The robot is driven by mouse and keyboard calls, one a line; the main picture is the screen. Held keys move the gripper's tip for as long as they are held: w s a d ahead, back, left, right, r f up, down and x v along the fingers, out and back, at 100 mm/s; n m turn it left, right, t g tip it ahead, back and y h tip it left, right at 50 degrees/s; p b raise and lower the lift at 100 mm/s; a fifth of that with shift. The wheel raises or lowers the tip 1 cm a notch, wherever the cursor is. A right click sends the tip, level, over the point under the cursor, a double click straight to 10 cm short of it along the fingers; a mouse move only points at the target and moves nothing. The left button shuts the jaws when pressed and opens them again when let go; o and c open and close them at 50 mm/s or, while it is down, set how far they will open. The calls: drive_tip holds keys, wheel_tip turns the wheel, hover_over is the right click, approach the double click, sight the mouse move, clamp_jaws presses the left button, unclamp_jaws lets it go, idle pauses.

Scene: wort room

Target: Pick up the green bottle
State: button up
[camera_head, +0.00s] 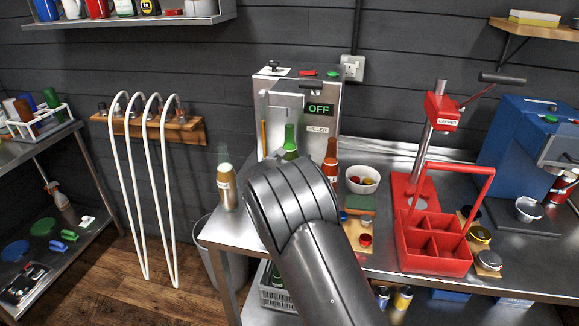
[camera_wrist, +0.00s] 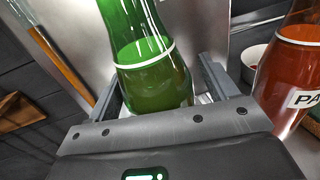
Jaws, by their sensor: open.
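The green bottle (camera_head: 290,140) stands upright on the metal bench in front of the filler machine, its lower part hidden behind my arm in the head view. In the wrist view the green bottle (camera_wrist: 148,70) stands between the two fingers of my gripper (camera_wrist: 160,90). The gripper is open, with one finger on each side of the bottle. I cannot tell whether either finger touches it. The head view hides the gripper behind my arm.
A brown bottle (camera_head: 330,160) stands close to the right and shows in the wrist view (camera_wrist: 292,75). The filler (camera_head: 325,127) is behind. A white bowl (camera_head: 362,180), a red carrier (camera_head: 436,243) and a capper (camera_head: 440,115) are further right.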

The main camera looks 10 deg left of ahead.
drive_tip(key=c, duration=1.4)
drive_tip(key=shift+c, duration=0.4)
drive_tip(key=shift+r, duration=0.1)
